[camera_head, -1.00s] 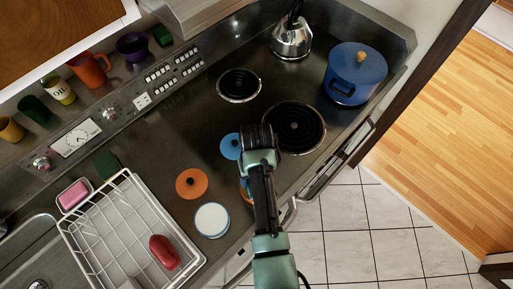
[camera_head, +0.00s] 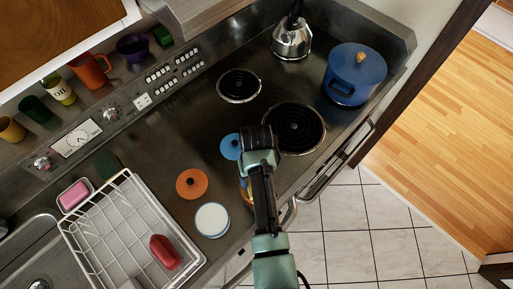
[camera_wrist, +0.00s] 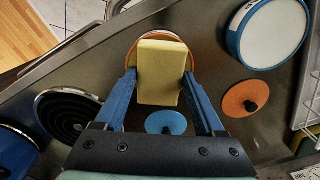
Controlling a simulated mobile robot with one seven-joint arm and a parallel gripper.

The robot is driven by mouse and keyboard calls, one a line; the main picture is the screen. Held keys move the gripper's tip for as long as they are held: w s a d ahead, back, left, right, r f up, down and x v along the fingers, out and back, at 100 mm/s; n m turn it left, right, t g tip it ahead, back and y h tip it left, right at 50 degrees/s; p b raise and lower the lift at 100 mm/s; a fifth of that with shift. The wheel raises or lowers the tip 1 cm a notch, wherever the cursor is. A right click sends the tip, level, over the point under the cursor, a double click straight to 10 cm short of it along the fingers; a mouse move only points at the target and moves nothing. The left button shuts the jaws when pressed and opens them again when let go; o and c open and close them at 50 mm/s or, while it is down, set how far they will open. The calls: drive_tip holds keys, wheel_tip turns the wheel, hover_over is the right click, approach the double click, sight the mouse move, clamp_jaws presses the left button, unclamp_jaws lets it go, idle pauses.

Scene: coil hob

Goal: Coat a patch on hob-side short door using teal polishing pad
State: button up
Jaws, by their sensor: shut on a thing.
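My gripper (camera_wrist: 161,80) has blue fingers closed on the sides of a yellow block (camera_wrist: 160,78) in the wrist view. No teal shows on this block; its underside is hidden. It overlaps a round orange-rimmed dish (camera_wrist: 183,46) on the counter; I cannot tell whether they touch. A blue knobbed disc (camera_head: 230,147) lies on the counter, also seen in the wrist view (camera_wrist: 166,122). I cannot pick out the hob-side short door; the cabinet fronts are mostly hidden below the counter edge.
A blue-rimmed dish with a white top (camera_head: 212,220) and an orange knobbed disc (camera_head: 192,183) lie nearby. A white rack (camera_head: 84,247) holds a red object (camera_head: 164,252). A blue pot (camera_head: 355,75) and kettle (camera_head: 292,38) stand around the coils (camera_head: 294,127). Tiled floor (camera_head: 345,235) is clear.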

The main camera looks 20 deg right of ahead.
drive_tip(key=shift+s, duration=0.1)
idle(0.4)
wheel_tip(320, 180, up, 7)
drive_tip(key=p, duration=0.7)
idle(0.8)
